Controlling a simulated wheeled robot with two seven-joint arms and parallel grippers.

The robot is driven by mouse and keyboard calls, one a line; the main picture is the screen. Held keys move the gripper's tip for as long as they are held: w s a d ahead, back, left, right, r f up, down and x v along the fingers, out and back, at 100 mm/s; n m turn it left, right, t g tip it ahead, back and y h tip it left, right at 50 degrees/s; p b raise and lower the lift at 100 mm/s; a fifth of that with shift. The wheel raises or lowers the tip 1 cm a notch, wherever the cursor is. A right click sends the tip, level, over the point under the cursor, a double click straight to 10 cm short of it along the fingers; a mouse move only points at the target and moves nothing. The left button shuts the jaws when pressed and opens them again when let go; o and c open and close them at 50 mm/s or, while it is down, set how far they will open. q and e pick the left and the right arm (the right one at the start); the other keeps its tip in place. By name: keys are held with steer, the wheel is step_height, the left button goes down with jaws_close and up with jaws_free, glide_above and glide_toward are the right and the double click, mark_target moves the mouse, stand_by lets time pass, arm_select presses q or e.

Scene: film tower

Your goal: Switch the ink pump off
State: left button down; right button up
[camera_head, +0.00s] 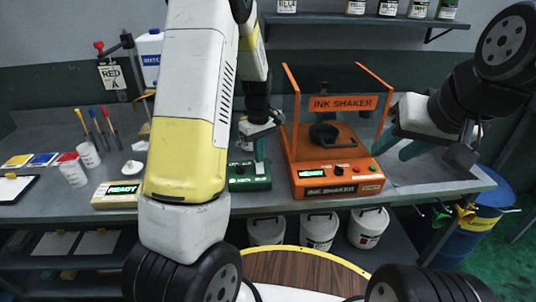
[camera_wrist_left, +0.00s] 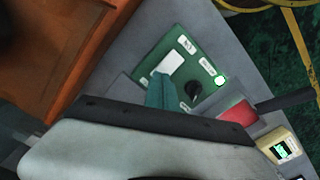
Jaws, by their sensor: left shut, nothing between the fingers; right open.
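The ink pump appears to be the green control box (camera_head: 243,183), which stands on the bench left of the orange ink shaker. In the left wrist view its green top (camera_wrist_left: 205,75) shows a white rectangular part, small labels, a black knob (camera_wrist_left: 193,90) and a bright lit lamp (camera_wrist_left: 219,81). My left gripper (camera_head: 261,172) is shut and empty, pointing down at the box. Its teal fingertips (camera_wrist_left: 160,88) are close beside the white part; I cannot tell whether they touch. My right gripper (camera_head: 425,148) is open and empty, right of the shaker.
The orange ink shaker (camera_head: 340,190) with clear side panels stands close on the right of the green box. A cream box reading READY (camera_head: 117,195) is on the left. Cups, brushes and colour cards lie further left. A blue drum (camera_head: 482,222) stands off the bench's right end.

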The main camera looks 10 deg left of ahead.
arm_select(q)
steer(key=shift+f, duration=0.7)
steer(key=shift+r, duration=3.55)
steer(key=s+r+m+t+h, duration=0.2)
steer(key=s+r+m+t, duration=0.15)
steer(key=s+r, duration=0.75)
steer(key=s+d+r+m+t, duration=0.1)
steer(key=s+r+m, duration=0.2)
steer(key=s, duration=0.3)
steer(key=s+d+r+m+t, duration=0.1)
steer(key=s+r+m, duration=0.2)
steer(key=s, duration=0.4)
steer(key=shift+r+t, duration=0.15)
steer(key=shift+t, duration=0.2)
